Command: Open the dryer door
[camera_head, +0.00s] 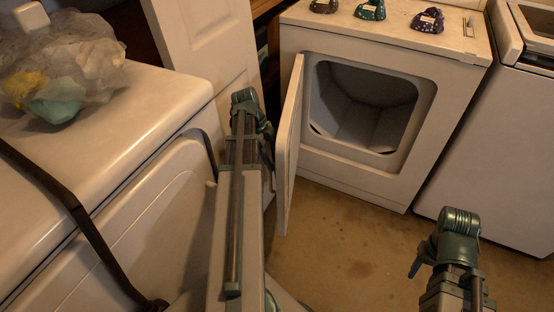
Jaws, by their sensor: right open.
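The white dryer (458,100) stands at the back, its dark drum opening (365,105) fully visible. The dryer door (289,150) stands wide open, swung out on the left side of the opening and seen nearly edge-on. My left arm reaches up the middle, left of the door; I cannot make out its gripper. My right arm is at lower right, in front of the dryer. What shows of my right gripper (416,267) is a small dark tip beside the arm, open and apart from the door. Most of this gripper is hidden.
A white machine (90,110) fills the left side, with a plastic bag (75,60) on top. Several small colored items, including a purple one (428,20), sit on the dryer. Another white appliance (510,150) stands at right. Brown floor (345,235) is clear before the dryer.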

